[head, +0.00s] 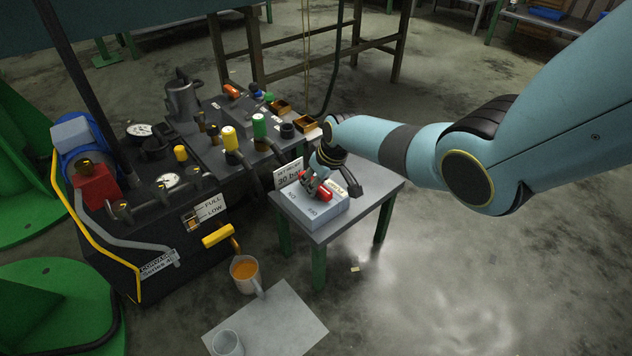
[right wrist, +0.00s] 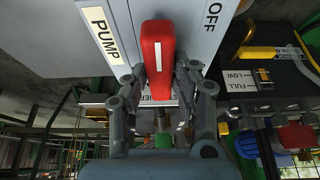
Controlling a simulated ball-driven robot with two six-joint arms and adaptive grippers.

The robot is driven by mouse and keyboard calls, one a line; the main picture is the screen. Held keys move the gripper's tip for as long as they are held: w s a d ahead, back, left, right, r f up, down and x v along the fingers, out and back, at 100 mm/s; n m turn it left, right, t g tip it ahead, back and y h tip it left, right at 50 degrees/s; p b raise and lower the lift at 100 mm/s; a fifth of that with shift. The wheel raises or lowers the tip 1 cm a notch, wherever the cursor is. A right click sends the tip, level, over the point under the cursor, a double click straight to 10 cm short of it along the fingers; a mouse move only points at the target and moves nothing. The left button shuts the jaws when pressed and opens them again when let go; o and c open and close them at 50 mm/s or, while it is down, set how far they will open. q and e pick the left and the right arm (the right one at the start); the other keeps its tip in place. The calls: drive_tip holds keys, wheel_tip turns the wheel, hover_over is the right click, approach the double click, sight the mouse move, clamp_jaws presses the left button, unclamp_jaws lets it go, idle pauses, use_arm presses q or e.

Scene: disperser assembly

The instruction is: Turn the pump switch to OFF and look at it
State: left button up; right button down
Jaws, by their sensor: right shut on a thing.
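The pump switch is a red knob (head: 325,194) with a white stripe, on a grey box (head: 306,208) on a small table. In the right wrist view the knob (right wrist: 157,50) stands lengthwise up the picture, beside the PUMP label (right wrist: 103,35). The OFF label (right wrist: 213,16) is to its upper right. My right gripper (right wrist: 160,75) has a finger on each side of the knob and is shut on it. In the head view the gripper (head: 314,178) partly hides the knob. My left gripper is not in view.
A mug (head: 245,275) stands below.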

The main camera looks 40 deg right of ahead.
idle(0.3)
drive_tip(key=c, duration=1.1)
unclamp_jaws()
drive_tip(key=shift+c, duration=0.2)
drive_tip(key=shift+o, duration=0.3)
drive_tip(key=v, duration=1.2)
